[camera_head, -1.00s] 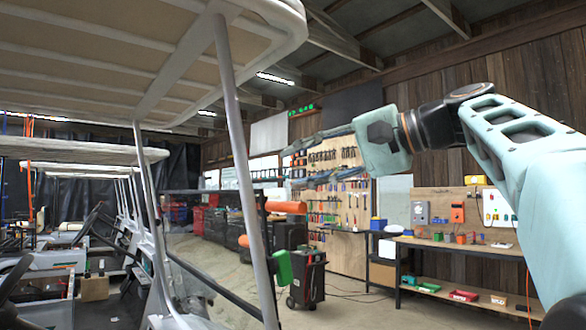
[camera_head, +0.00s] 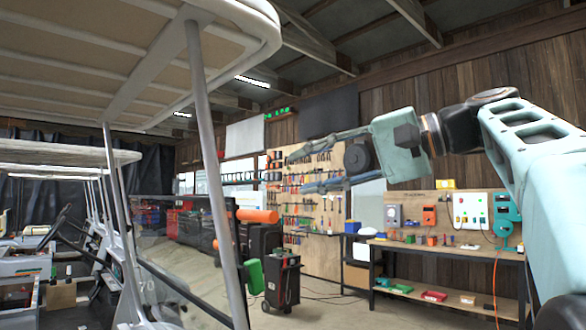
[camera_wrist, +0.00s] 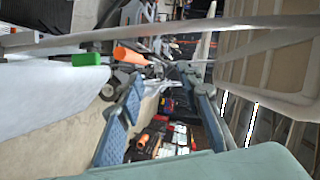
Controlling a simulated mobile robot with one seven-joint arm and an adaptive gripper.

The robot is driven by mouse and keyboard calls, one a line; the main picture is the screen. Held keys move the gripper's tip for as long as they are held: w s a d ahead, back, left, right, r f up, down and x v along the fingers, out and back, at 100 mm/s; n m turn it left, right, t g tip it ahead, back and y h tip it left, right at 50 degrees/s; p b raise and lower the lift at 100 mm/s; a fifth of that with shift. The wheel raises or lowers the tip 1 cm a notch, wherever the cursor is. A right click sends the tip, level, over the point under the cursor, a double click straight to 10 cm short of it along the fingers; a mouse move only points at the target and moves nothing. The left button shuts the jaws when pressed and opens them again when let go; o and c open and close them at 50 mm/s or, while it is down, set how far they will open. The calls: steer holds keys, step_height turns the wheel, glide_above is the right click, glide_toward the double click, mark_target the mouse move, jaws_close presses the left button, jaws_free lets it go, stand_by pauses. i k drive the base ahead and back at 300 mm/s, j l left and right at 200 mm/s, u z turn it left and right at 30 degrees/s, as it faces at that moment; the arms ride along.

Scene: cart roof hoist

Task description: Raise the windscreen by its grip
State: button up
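The windscreen (camera_head: 180,250) is a clear pane with dark edges at the front of the near cart, below the roof. Its top edge sits about midway up the roof posts. The orange cylindrical grip (camera_head: 257,216) sticks out at its upper right corner, and also shows in the wrist view (camera_wrist: 130,56). My gripper (camera_head: 298,173) is open and empty, fingers pointing left, above and right of the grip in the head view. In the wrist view the grip appears beyond and left of the open fingertips (camera_wrist: 166,88). They look apart from it.
A slanted roof post (camera_head: 212,170) stands left of the grip, under the cart roof (camera_head: 90,55). A green block (camera_head: 254,277) is below the grip. A dark tool cabinet (camera_head: 283,281) and a workbench (camera_head: 445,249) stand behind. Open floor shows around the cabinet.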

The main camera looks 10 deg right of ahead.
mark_target(236, 214)
steer(key=i+l+u, duration=0.2)
steer(key=u, duration=0.2)
steer(key=i+l+u, duration=0.25)
steer(key=u, duration=0.15)
steer(key=i+l+u, duration=0.15)
steer(key=l+u, duration=0.25)
